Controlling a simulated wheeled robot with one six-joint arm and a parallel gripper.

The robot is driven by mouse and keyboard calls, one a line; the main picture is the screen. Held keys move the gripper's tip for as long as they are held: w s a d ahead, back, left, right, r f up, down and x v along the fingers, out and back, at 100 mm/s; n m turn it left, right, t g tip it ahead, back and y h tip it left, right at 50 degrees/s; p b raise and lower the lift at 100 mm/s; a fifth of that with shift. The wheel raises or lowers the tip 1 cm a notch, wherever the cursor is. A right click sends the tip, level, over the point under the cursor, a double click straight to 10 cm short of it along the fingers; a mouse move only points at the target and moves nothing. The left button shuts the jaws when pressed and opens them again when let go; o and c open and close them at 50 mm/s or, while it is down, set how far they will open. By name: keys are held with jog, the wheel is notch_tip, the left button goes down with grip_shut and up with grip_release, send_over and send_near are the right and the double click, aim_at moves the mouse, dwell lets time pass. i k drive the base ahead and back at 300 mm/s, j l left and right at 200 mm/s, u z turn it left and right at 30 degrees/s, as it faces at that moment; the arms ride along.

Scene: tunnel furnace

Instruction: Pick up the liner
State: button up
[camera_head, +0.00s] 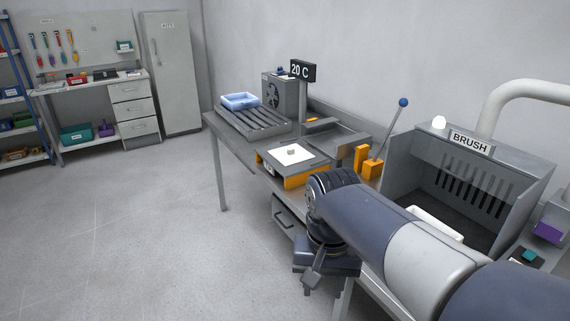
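My gripper (314,274) hangs at the end of my arm in front of the bench, pointing down over the floor side. It is small and dark here, and I cannot tell whether it is open or shut. No thing is plainly labelled as the liner. A flat white square (287,155) with a small pale piece (293,150) on it lies on an orange-sided fixture (294,183), behind and left of my wrist. A white tray (435,221) lies in the brush booth, partly hidden by my arm. My gripper is apart from these.
A light-blue tray (240,101) sits on the roller conveyor (252,121) by a grey box. A blue-knobbed lever (391,130) stands on an orange base between fixture and brush booth (470,180). A "20 C" display (303,71) rises behind. Left floor is clear.

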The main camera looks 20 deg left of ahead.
aim_at(290, 154)
jog(key=k+z, duration=0.1)
jog(key=z, duration=0.65)
jog(key=k+l+z, duration=0.1)
jog(key=z, duration=0.25)
jog(key=j+z, duration=0.3)
jog(key=j, duration=0.55)
jog(key=j+z, duration=0.35)
jog(key=j, duration=0.55)
jog(key=k+j, duration=0.1)
jog(key=j, duration=1.55)
jog(key=k+j, duration=0.1)
jog(key=j, duration=1.55)
